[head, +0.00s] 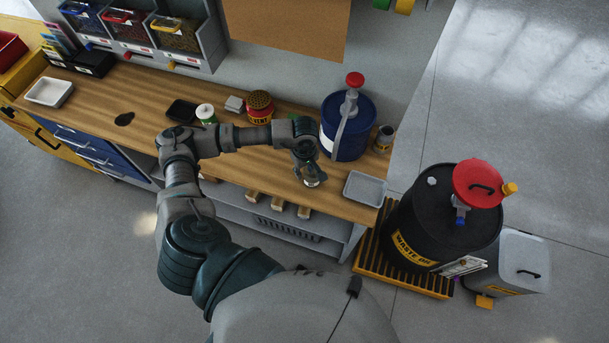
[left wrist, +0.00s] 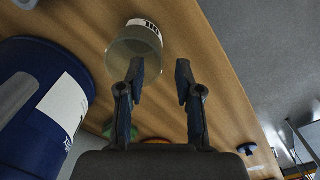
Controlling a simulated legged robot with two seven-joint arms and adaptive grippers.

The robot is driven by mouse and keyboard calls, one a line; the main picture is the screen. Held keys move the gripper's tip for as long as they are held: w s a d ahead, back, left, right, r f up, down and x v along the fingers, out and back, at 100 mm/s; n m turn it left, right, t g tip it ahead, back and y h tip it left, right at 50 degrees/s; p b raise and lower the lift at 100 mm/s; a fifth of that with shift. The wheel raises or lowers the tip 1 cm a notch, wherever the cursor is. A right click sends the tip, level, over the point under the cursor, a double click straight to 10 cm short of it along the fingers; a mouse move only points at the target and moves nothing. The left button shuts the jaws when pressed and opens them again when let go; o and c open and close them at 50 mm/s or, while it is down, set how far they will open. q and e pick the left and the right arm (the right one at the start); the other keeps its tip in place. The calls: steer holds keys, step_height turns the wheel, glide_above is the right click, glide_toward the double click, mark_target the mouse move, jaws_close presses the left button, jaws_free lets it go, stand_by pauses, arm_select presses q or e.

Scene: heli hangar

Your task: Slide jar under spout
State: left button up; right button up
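A clear jar (left wrist: 134,48) with a white and black label stands on the wooden bench, seen in the left wrist view. My left gripper (left wrist: 160,75) is open, and its fingers are near the jar, one fingertip overlapping its edge in the picture; I cannot tell if they touch. In the head view, my left gripper (head: 308,172) hangs low over the front of the bench, partly hiding the jar (head: 314,182). Behind it stands the blue drum (head: 355,140), with a red-knobbed pump and a grey spout tube (head: 341,128) down its front. My right gripper is out of view.
A grey tray (head: 365,188) lies to the right and a small can (head: 384,138) stands beside the drum. A red tin (head: 260,108) and a white-lidded jar (head: 206,113) stand further left. A black waste-oil barrel (head: 420,225) stands on the floor at the right.

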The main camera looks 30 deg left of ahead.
mark_target(305, 177)
arm_select(q)
steer(key=shift+f, duration=2.6)
jaws_close()
